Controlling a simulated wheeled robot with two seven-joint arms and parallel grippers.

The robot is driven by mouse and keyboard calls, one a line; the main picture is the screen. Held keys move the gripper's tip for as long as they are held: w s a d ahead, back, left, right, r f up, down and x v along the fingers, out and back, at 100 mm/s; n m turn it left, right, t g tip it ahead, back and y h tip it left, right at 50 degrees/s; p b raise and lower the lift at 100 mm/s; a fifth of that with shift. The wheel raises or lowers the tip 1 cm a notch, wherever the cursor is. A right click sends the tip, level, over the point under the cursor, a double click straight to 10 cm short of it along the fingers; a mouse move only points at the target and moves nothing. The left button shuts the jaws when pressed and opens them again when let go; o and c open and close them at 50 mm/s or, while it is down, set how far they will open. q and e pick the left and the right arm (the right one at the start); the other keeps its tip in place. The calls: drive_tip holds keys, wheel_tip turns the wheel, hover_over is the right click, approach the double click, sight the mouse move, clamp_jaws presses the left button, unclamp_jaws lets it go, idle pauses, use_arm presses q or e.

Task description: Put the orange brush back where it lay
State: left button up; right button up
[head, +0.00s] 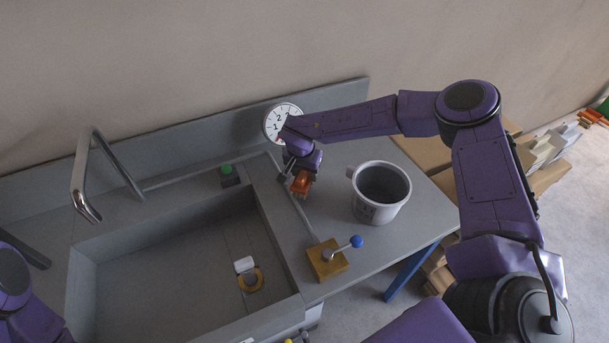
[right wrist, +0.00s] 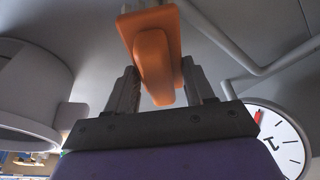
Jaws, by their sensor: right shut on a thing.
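The orange brush (head: 301,184) is in my right gripper (head: 294,182), over the counter between the sink and the grey bucket. In the right wrist view the brush (right wrist: 155,55) sits between the two fingers of the right gripper (right wrist: 162,88). I cannot tell whether the brush touches the counter. My left arm shows at the lower left edge of the head view; its gripper is not in view.
A grey bucket (head: 381,191) stands right of the brush. A wooden block with a blue-knobbed lever (head: 328,260) is in front. The sink basin (head: 170,262) with a tap (head: 84,180) is at left. A round dial (head: 281,121) stands behind, and a green button (head: 227,170) lies left.

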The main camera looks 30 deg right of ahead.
wheel_tip(320, 180, down, 2)
drive_tip(key=shift+f+p, duration=0.2)
drive_tip(key=shift+p, duration=0.15)
drive_tip(key=shift+s+f, duration=0.1)
drive_tip(key=o, duration=1)
use_arm(q)
drive_tip(key=shift+f+b, duration=0.15)
drive_tip(key=shift+b, duration=0.75)
use_arm(e)
drive_tip(key=v, duration=1.2)
drive_tip(key=shift+a, duration=0.1)
